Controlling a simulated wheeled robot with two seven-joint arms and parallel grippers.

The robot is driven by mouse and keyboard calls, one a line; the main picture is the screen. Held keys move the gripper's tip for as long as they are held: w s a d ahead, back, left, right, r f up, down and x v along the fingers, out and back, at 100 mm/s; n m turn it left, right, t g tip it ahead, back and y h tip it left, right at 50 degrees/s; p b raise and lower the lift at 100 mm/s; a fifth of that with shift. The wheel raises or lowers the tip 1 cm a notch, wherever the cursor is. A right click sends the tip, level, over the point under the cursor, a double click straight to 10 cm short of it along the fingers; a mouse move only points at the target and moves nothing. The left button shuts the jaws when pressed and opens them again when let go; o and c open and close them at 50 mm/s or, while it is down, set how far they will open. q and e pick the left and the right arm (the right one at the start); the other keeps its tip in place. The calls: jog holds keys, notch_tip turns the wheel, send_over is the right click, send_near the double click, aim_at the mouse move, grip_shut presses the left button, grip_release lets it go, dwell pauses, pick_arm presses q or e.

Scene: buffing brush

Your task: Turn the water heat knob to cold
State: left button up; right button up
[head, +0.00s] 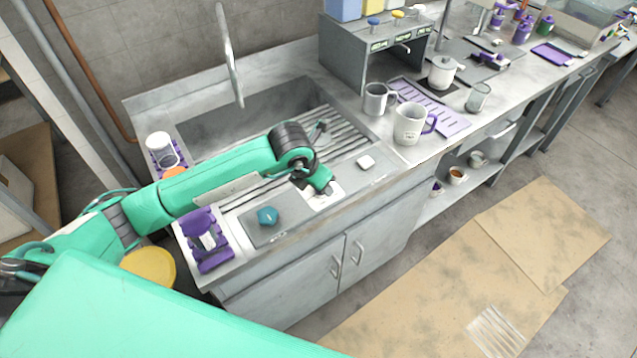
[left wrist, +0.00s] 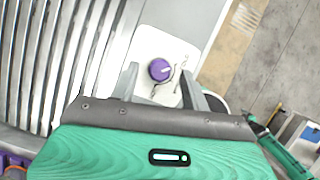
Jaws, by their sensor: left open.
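In the left wrist view, a purple round knob (left wrist: 160,70) with a pale pointer line sits on a white plate (left wrist: 149,43) with curved dark markings, too small to read fully. My left gripper (left wrist: 158,73) is open, its two fingers on either side of the knob in that view. I cannot tell whether they touch it. In the head view, my left gripper (head: 322,186) is low over the white plate (head: 329,200) on the sink counter's front edge and hides the knob. My right gripper is not in view.
A teal knob (head: 267,215) sits on the counter panel left of the gripper, near a purple holder (head: 206,240). The sink basin (head: 245,118) is behind; mugs (head: 409,125) stand farther right.

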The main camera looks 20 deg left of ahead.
pick_arm(q)
jog(key=b+v, duration=0.2)
jog(key=v, duration=1.1)
jog(key=shift+b, duration=0.4)
jog(key=shift+s+f, duration=0.1)
jog(key=shift+f, duration=0.05)
